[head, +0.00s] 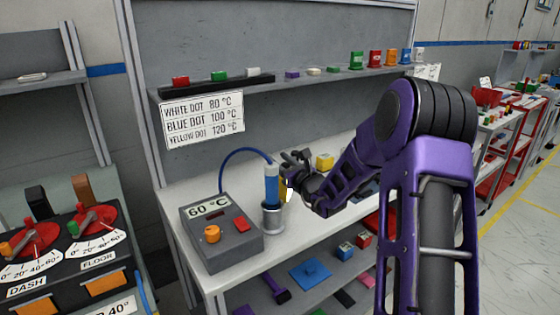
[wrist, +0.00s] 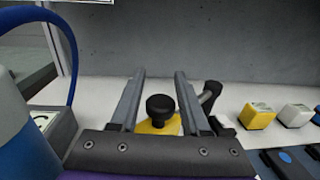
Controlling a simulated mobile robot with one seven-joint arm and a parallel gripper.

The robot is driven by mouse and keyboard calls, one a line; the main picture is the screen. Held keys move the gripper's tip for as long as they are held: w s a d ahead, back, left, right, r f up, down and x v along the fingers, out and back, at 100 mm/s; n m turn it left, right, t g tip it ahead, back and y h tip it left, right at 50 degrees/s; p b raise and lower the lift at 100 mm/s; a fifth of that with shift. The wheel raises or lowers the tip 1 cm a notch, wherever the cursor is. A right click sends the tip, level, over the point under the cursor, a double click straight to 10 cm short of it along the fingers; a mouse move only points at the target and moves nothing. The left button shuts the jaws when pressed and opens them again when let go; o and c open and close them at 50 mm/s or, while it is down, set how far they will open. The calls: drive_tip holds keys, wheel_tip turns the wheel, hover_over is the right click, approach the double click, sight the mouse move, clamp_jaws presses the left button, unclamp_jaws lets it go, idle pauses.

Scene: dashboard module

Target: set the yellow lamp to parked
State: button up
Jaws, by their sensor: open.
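In the wrist view a yellow thing (wrist: 150,127) with a round black knob (wrist: 160,107) on top sits between my fingers, low in the picture. A dark grey arm-like piece (wrist: 209,94) is just to its right. It may be the yellow lamp, but my gripper hides much of it. My gripper (wrist: 160,73) is open, with one finger on each side of the knob. I cannot tell whether they touch it. In the head view my gripper (head: 290,158) is above the bench, beside the blue-handled tool, and a yellow sliver (head: 289,189) shows below it.
A grey 60 °C box (head: 222,235) and a blue tool (head: 271,183) in a metal holder, joined by a blue cable (head: 228,153), stand left of my gripper. A yellow block (wrist: 257,115) and a white block (wrist: 294,115) are to the right. A grey wall (wrist: 220,40) rises behind.

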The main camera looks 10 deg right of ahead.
drive_tip(key=shift+o, duration=0.9)
drive_tip(key=shift+s+d, duration=0.1)
drive_tip(key=v, duration=1.7)
drive_tip(key=shift+s, duration=0.1)
